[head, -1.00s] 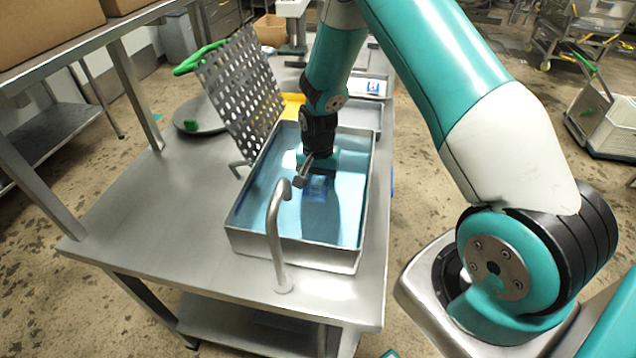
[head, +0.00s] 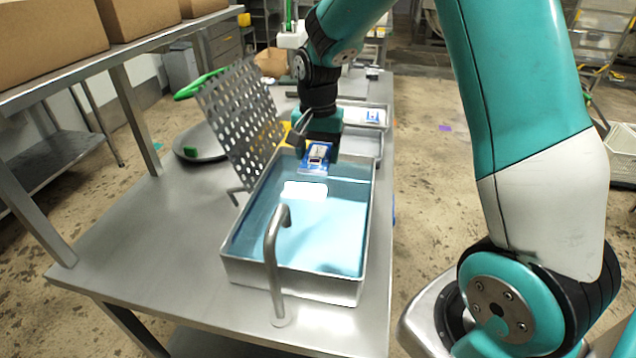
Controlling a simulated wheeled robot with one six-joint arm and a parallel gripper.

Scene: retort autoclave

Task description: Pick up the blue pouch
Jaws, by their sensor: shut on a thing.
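My gripper (head: 318,150) is shut on the blue pouch (head: 314,166). The pouch has a blue face with a pale patch and hangs below the fingers. It is held above the far part of a metal basin (head: 290,279) filled with blue water. The fingertips are partly hidden by the gripper body and the pouch.
A curved metal tap (head: 272,250) stands at the near edge of the basin. A perforated metal plate (head: 240,115) leans up at its left. Behind the basin are a tray (head: 362,146) and another blue-and-white pouch (head: 372,117). The table's left side (head: 165,240) is clear.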

